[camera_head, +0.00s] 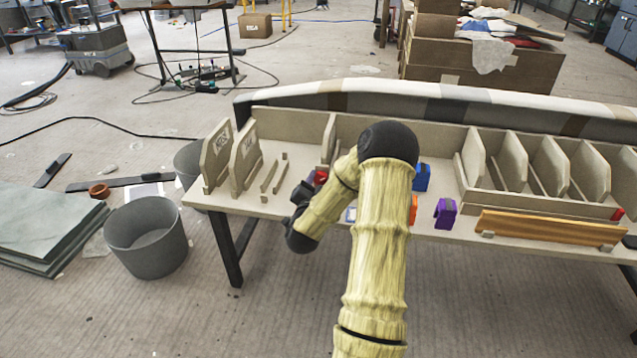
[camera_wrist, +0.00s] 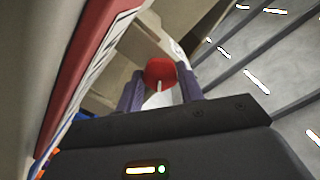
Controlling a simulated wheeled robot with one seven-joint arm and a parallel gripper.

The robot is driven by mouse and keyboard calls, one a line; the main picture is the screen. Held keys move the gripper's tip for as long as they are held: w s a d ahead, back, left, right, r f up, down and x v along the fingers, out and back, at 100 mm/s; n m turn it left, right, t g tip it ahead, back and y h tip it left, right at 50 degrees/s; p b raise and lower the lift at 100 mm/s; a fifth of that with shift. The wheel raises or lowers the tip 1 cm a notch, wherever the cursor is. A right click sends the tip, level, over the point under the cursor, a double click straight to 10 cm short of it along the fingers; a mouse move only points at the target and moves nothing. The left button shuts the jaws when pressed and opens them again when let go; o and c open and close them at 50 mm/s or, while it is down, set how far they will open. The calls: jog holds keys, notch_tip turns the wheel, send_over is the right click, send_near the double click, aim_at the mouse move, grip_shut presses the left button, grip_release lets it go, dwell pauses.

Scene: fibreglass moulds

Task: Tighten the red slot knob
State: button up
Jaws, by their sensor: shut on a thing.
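The red knob (camera_head: 320,177) shows as a small red patch at the work table beside my gripper (camera_head: 303,192), partly hidden by my arm. In the wrist view the round red knob (camera_wrist: 159,71) sits between the two dark fingers of my gripper (camera_wrist: 160,88), which is shut on it. A pale narrow strip shows just below the knob's red face. I cannot make out the slot or how tight the knob is.
The table (camera_head: 230,202) holds upright dividers (camera_head: 245,155) at left, a blue block (camera_head: 422,178), a purple block (camera_head: 445,213) and a wooden bar (camera_head: 550,228). A grey bucket (camera_head: 146,238) stands on the floor. A red-and-white panel (camera_wrist: 88,60) is close at the wrist view's left.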

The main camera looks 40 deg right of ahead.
jog(key=shift+d+r, duration=0.15)
jog(key=o, duration=1)
jog(key=shift+s, duration=0.1)
jog(key=shift+s+a, duration=0.1)
jog(key=shift+a, duration=0.3)
jog(key=p+v, duration=1)
jog(key=v, duration=0.6)
jog(key=shift+s+a, duration=0.25)
